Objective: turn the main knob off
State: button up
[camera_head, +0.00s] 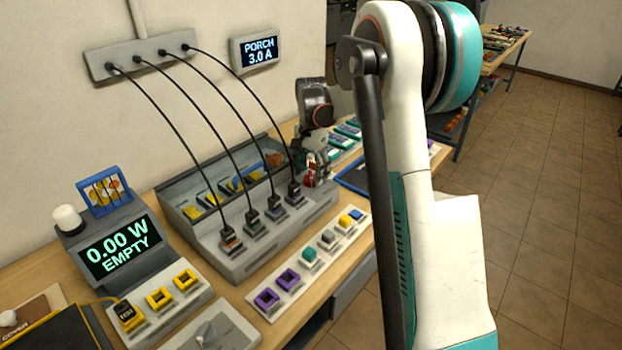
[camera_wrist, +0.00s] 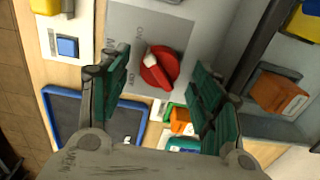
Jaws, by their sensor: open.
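The red round knob (camera_wrist: 166,73) sits on a grey plate in the wrist view, with a white pointer mark on its upper left part. In the head view the red knob (camera_head: 309,181) shows at the right end of the grey console, partly hidden by my gripper. My gripper (camera_wrist: 161,82) is open in the wrist view, with one green-padded finger on each side of the knob. Contact cannot be told. In the head view my gripper (camera_head: 316,163) is over that console end.
The grey console (camera_head: 262,258) holds several black plugs with cables rising to a wall strip (camera_head: 125,55). A display (camera_head: 122,248) reads 0.00 W EMPTY. A button strip (camera_head: 280,305) lies in front. A blue-rimmed tray (camera_wrist: 62,94) and an orange block (camera_wrist: 277,93) flank my gripper.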

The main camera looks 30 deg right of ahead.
jog(key=shift+f, duration=0.7)
jog(key=c, duration=1.1)
